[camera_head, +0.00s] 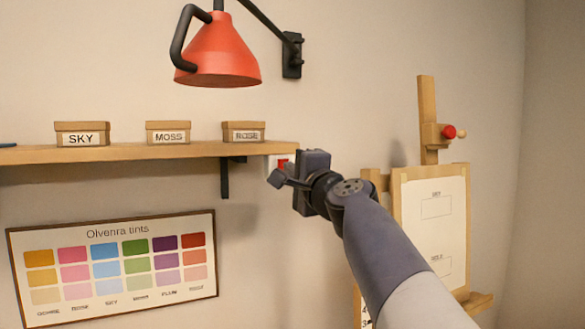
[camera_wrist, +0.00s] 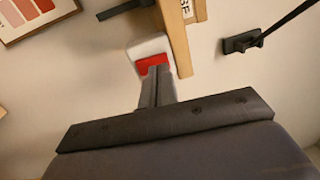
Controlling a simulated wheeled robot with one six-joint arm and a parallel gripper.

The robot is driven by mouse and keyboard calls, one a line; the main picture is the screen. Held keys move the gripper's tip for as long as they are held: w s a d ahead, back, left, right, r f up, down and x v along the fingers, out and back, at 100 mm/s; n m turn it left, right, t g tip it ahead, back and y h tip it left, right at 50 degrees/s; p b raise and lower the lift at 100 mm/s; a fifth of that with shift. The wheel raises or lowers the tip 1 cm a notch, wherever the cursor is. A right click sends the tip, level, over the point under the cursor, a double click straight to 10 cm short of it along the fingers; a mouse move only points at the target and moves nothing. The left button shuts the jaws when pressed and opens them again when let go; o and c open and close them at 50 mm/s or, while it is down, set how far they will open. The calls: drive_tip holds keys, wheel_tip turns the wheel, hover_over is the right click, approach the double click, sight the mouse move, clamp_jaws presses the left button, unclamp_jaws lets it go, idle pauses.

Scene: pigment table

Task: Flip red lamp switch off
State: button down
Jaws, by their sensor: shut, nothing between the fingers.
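The red lamp switch (camera_head: 283,163) is a red rocker on a white wall plate just under the right end of the shelf, partly hidden by my gripper in the head view. In the wrist view the red rocker (camera_wrist: 153,63) sits at the front of the white plate (camera_wrist: 147,47). My gripper (camera_head: 277,180) is shut and empty. Its closed fingertips (camera_wrist: 157,73) overlap the lower edge of the red rocker in the wrist view; I cannot tell if they touch it. The red lamp (camera_head: 218,55) hangs from a wall arm above the shelf.
The wooden shelf (camera_head: 140,153) holds boxes labelled SKY (camera_head: 82,133), MOSS (camera_head: 168,132) and ROSE (camera_head: 243,131). A black bracket (camera_head: 225,178) is left of the switch. A tint chart (camera_head: 112,262) hangs below. An easel (camera_head: 428,120) stands right, beside my arm.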

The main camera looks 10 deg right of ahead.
drive_tip(key=shift+x, duration=0.95)
drive_tip(key=shift+w+r, duration=0.1)
drive_tip(key=shift+r, duration=0.1)
